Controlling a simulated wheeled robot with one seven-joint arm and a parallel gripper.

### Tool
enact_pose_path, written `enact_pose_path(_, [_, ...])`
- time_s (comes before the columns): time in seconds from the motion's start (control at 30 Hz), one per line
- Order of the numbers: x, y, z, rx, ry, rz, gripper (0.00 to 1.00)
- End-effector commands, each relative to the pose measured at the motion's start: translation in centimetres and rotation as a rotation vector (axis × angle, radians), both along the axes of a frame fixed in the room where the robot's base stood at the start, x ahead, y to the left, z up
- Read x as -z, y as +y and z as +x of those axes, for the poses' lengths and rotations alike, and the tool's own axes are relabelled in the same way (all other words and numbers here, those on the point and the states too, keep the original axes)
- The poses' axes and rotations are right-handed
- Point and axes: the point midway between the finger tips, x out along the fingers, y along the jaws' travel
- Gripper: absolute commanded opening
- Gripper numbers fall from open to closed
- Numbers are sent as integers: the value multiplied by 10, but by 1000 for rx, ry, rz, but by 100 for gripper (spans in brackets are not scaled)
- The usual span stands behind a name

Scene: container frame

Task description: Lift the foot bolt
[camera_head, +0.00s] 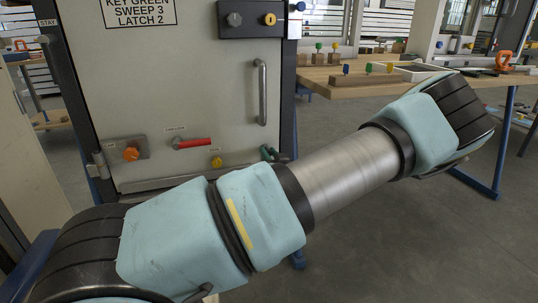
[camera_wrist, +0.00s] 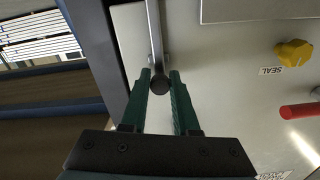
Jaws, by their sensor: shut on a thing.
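The foot bolt is a grey metal rod (camera_wrist: 154,35) with a dark round knob (camera_wrist: 160,86) at its end, at the edge of the pale door in the wrist view. My gripper (camera_wrist: 160,76) has its two green fingers on either side of the bolt, shut on it by the knob. In the head view my gripper (camera_head: 268,153) shows only as green tips at the door's lower right edge. The bolt is hidden behind my arm there.
The pale door (camera_head: 190,95) carries a vertical handle (camera_head: 262,92), a red lever (camera_head: 192,143), an orange knob (camera_head: 131,154) and a yellow seal knob (camera_head: 216,162). A wooden workbench (camera_head: 350,88) with small items stands at the right. Grey floor is open below it.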

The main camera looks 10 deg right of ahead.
Motion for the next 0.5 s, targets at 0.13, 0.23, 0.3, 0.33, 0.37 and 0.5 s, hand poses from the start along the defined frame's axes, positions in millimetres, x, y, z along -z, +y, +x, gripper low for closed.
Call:
enact_pose_path(0.13, [-6,0,2,0,-17,-3,0])
enact_pose_path(0.23, [-6,0,2,0,-17,-3,39])
enact_pose_path(0.3, [-6,0,2,0,-15,-3,46])
enact_pose_path(0.33, [-5,0,2,0,-15,-3,50])
enact_pose_path(0.37, [-5,0,2,0,-14,-2,53])
enact_pose_path(0.5, [-4,0,1,0,-12,-3,59])
